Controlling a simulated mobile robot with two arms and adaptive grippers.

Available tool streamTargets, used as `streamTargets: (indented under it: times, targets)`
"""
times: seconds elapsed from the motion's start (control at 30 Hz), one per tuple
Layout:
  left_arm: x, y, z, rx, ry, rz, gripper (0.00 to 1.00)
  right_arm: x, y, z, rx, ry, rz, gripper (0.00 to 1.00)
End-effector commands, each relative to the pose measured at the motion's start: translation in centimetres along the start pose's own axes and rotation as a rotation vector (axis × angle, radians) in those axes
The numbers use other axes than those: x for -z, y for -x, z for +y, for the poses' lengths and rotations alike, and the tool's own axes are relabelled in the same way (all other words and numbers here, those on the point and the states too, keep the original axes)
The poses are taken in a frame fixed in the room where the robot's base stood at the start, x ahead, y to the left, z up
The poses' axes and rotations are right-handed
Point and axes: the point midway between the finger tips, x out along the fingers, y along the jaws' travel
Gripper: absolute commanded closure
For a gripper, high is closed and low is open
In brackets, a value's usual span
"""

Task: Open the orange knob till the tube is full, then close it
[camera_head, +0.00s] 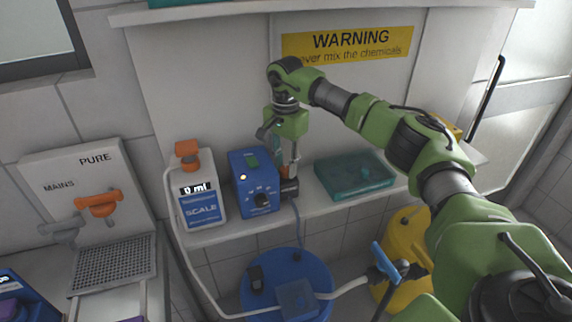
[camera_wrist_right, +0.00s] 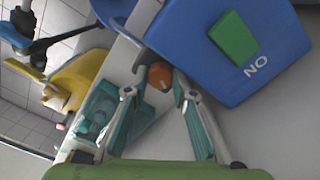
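My right gripper (camera_head: 289,170) points down at the right side of a blue box (camera_head: 240,180) on the shelf. In the right wrist view its teal fingers (camera_wrist_right: 156,88) are apart. A rounded orange part (camera_wrist_right: 160,76) shows between and just beyond the tips; I cannot tell whether they touch it. A white container (camera_head: 203,207) marked SCALE has an orange top and reads 0 ml. A pale tube (camera_head: 180,247) runs down from it. My left gripper is out of view.
Below are a blue barrel (camera_head: 315,265), a yellow barrel (camera_head: 405,235) and a blue-handled valve (camera_head: 385,262).

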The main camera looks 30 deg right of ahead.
Motion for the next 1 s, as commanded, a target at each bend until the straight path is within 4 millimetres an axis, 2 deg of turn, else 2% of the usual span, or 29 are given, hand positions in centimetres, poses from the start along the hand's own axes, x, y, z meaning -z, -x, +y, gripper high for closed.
streamTargets:
  times: [0.37, 0.8, 1.0]
  targets:
    - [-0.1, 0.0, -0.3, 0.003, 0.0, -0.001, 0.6, 0.0, 0.2, 0.0, 0.0, 0.0, 0.001, 0.7]
    - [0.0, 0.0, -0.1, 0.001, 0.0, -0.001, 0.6, -0.1, 6.5, -0.1, 0.0, 0.001, 0.001, 0.7]
    - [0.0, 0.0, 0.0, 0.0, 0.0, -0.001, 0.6, -0.1, 7.5, -0.1, -0.001, 0.001, 0.0, 0.7]
